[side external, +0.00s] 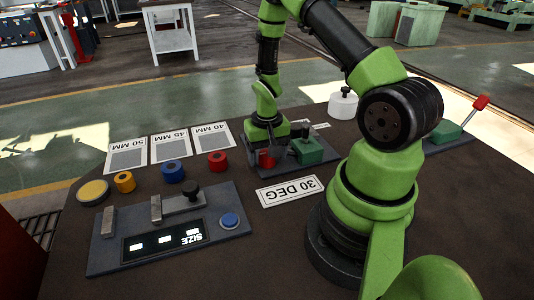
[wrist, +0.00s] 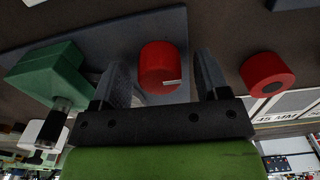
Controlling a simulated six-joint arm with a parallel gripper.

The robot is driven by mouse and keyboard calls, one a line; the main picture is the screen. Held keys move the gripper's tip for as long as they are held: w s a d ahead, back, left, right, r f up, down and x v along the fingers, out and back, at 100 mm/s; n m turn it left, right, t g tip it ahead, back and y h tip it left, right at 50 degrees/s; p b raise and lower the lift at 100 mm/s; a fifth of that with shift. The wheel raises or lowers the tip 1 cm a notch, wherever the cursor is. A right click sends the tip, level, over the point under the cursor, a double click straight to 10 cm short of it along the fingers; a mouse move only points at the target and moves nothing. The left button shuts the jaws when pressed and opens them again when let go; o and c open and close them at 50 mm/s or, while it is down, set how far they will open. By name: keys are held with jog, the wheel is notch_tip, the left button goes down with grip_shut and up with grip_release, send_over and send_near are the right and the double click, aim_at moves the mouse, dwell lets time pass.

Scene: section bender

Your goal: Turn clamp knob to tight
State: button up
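A red knob (wrist: 160,66) with a short white mark on its side sits on a dark grey plate in the wrist view; I take it to be the clamp knob. My gripper (wrist: 163,62) is open, with one finger on each side of the knob and a visible gap on both sides. In the side view my gripper (side external: 266,148) is low over the plate (side external: 290,172), and the red knob (side external: 266,159) shows partly beneath it. A green block (side external: 308,152) stands on the same plate, right of the knob; it is at left in the wrist view (wrist: 46,73).
A separate red ring (side external: 218,161) lies off the plate, with blue (side external: 172,172) and yellow (side external: 125,182) rings farther left. A sizing panel (side external: 165,235) lies in front. A "30 DEG" card (side external: 290,191) is near the plate, and a white weight (side external: 342,104) stands behind.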

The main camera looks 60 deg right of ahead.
notch_tip(320, 180, up, 10)
dwell(0.6)
notch_tip(320, 180, up, 8)
jog(key=n+t, duration=0.1)
jog(key=t, duration=0.1)
send_over(266, 153)
jog(key=a, duration=0.4)
jog(key=s+a+r+n+t+y, duration=0.2)
jog(key=s+a+r+n+t, duration=0.2)
jog(key=s+a+r, duration=0.5)
jog(key=a+r+t, duration=0.1)
jog(key=a+r, duration=0.2)
jog(key=shift+s+a, duration=0.15)
jog(key=shift+s, duration=0.15)
